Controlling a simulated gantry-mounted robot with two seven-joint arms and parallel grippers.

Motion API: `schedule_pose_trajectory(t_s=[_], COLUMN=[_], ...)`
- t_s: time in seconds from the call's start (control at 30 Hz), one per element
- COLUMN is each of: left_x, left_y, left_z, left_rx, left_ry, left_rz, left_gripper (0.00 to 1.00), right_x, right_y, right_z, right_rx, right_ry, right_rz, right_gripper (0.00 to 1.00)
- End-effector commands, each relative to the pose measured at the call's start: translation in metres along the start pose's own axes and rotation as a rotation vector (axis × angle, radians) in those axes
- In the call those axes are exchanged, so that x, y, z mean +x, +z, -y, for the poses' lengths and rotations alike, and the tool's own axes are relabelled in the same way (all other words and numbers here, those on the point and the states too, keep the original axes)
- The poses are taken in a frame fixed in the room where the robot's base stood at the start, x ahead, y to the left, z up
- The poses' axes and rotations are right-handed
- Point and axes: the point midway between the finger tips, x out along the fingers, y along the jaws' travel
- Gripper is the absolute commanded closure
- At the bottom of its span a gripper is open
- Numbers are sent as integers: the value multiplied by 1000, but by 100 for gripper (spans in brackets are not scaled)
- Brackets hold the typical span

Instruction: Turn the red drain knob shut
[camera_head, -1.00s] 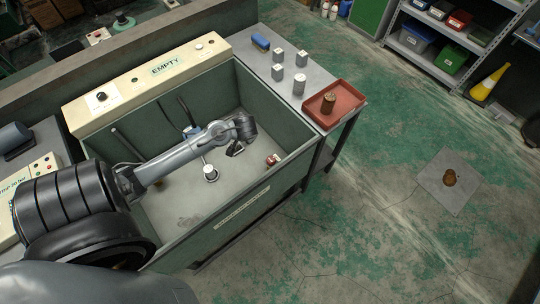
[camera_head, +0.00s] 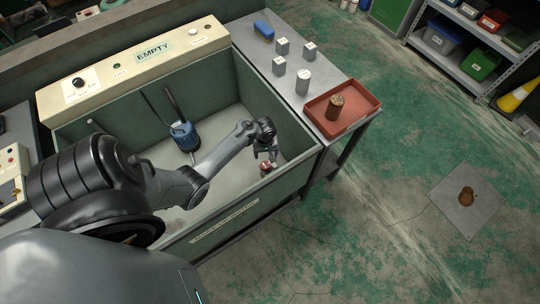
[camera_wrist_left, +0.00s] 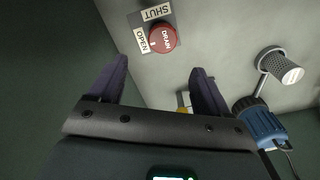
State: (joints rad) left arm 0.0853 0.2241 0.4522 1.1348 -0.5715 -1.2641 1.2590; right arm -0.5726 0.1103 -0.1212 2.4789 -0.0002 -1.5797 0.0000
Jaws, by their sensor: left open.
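The red drain knob (camera_wrist_left: 162,38) sits on the tank floor, with SHUT and OPEN labels beside it; a small white mark on it is on the OPEN side. In the head view the knob (camera_head: 266,167) shows small in the tank's right front corner, just below my left gripper (camera_head: 267,153). In the left wrist view my left gripper (camera_wrist_left: 160,76) is open and empty, its two fingers apart. The knob lies beyond the fingertips, about midway between them, and appears untouched. My right gripper is in neither view.
The green tank (camera_head: 285,140) walls rise close to the knob. A blue pump (camera_head: 184,136) stands inside, and a grey perforated cylinder (camera_wrist_left: 290,74) shows in the left wrist view. Beside the tank, a bench holds a red tray (camera_head: 358,96) and several small blocks.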

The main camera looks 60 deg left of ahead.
Motion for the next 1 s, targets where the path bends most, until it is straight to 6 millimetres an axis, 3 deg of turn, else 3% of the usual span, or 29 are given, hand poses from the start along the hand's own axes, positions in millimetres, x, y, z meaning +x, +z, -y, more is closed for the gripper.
schedule_pose_trajectory(t_s=[0.6, 1.0], left_x=[89, 104], left_y=[0, 0], left_z=[0, 1], left_rx=[1, 1], left_ry=[-2, -1], left_rz=[-1, -1], left_gripper=[22, 22], right_x=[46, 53], right_y=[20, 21], right_z=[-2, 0], right_rx=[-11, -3], right_ry=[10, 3], right_rz=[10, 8], right_gripper=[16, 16])
